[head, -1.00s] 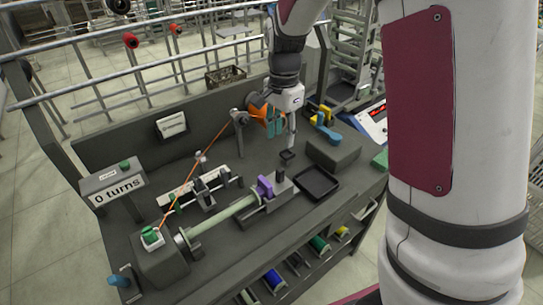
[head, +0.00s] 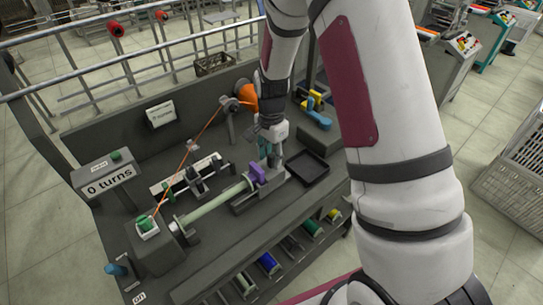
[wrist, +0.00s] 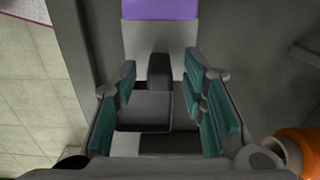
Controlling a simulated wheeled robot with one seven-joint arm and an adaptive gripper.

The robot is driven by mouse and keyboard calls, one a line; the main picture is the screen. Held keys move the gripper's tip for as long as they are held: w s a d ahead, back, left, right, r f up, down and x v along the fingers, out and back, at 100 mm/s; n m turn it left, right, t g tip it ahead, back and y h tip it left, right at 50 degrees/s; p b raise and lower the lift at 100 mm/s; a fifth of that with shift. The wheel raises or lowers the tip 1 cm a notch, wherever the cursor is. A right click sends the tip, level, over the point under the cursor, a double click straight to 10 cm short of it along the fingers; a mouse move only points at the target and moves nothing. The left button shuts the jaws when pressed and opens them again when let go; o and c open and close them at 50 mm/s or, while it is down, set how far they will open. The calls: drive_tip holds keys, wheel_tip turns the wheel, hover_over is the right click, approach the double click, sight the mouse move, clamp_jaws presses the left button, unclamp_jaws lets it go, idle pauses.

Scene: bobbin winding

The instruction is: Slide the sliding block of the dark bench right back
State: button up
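The sliding block (head: 275,178) sits on a dark rail at the right end of the pale green tube (head: 215,205). A purple piece (head: 257,173) stands at its left, at the tube's end. My gripper (head: 265,150) points down just behind the block and partly hides it. In the wrist view, the teal-padded fingers (wrist: 163,88) stand wide apart. The block's light grey body (wrist: 160,38) and a dark narrow part (wrist: 159,72) lie ahead of and below them, with the purple piece (wrist: 160,9) at the top. I see no contact.
A black tray (head: 308,168) lies close right of the block. An orange spool (head: 248,96) with an orange thread is behind my gripper. A guide assembly (head: 195,180) stands behind the tube. Coloured spools (head: 270,264) fill the shelf below the bench front.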

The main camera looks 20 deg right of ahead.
drive_tip(key=shift+f, duration=0.3)
clamp_jaws()
drive_tip(key=shift+w+d+b, duration=0.2)
drive_tip(key=shift+w+d, duration=0.1)
drive_tip(key=shift+d, duration=0.5)
drive_tip(key=shift+w+d+b, duration=0.2)
drive_tip(key=shift+w+d, duration=0.05)
drive_tip(key=shift+d, duration=0.55)
unclamp_jaws()
drive_tip(key=shift+d, duration=0.1)
